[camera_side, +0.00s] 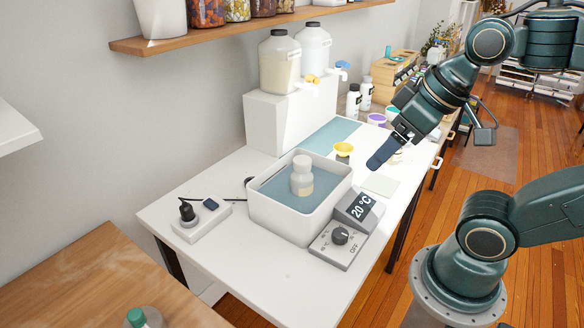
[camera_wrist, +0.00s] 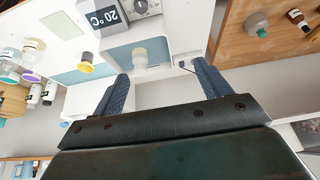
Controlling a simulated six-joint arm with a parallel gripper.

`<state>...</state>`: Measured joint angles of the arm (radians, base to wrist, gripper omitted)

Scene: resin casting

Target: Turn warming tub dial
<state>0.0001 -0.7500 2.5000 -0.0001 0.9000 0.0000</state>
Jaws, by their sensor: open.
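The warming tub (camera_side: 275,213) is a white rectangular basin on the white table, filled with blue-grey water. A white bottle (camera_side: 302,177) stands upright in it. The dial (camera_side: 340,235) is a dark round knob on the grey control panel at the tub's front right corner, by the word OFF. Above it a display (camera_side: 360,206) reads 20 °C. In the wrist view the dial (camera_wrist: 141,7) is partly cut off at the top edge. My gripper (camera_side: 373,166) is in the air right of and behind the tub, apart from the dial. In the wrist view its jaws (camera_wrist: 160,80) are apart and empty.
A power strip (camera_side: 201,218) with a plug lies left of the tub. A yellow funnel-like cup (camera_side: 343,149) stands behind the tub. Large jugs (camera_side: 279,62) stand on a white block at the back. The table front is clear.

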